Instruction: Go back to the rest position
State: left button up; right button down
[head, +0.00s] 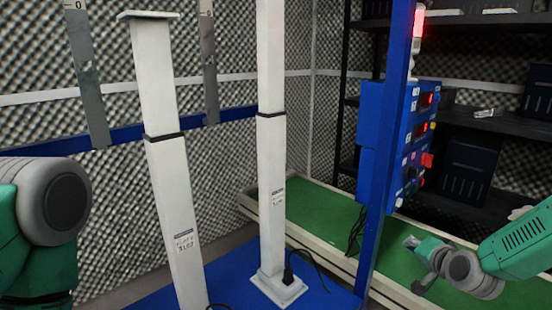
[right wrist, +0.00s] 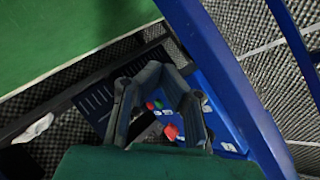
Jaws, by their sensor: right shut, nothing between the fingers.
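My right arm (head: 510,246), green with grey joints, comes in from the right in the head view. Its small end lies over the green belt, right of the blue post, and the fingers are hard to make out there. In the right wrist view my right gripper (right wrist: 165,70) shows its dark fingers shut with nothing held. A blue control box (head: 400,140) with red lights and knobs is on the blue post, apart from the arm. It also shows beyond the fingers in the right wrist view (right wrist: 222,118). My left arm is at the left edge; its gripper is out of view.
Two white columns (head: 270,190) stand on a blue base (head: 240,285). A blue post (head: 382,220) carries a red lamp (head: 418,22). A green belt (head: 335,215) with pale edges runs behind. Black shelves (head: 475,120) stand at right. Foam walls surround the place.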

jog(key=s+a+f+n+g+p, duration=0.1)
jog(key=s+a+f+n+g, duration=0.1)
jog(key=s+a+f, duration=0.35)
jog(key=s+a+f+n+g+y+p, duration=0.1)
jog(key=s+a+f+n+g, duration=0.15)
jog(key=s, duration=0.65)
jog(key=s+a+f+n+g+p, duration=0.2)
jog(key=s+a+f+g, duration=0.15)
jog(key=s, duration=0.35)
jog(key=s+d+n+g+h+p, duration=0.1)
jog(key=s+n+g, duration=0.3)
jog(key=s, duration=1.7)
jog(key=shift+d+f+g+p, duration=0.3)
jog(key=shift+d+f+p, duration=0.05)
jog(key=shift+d+p, duration=0.25)
dwell(1.2)
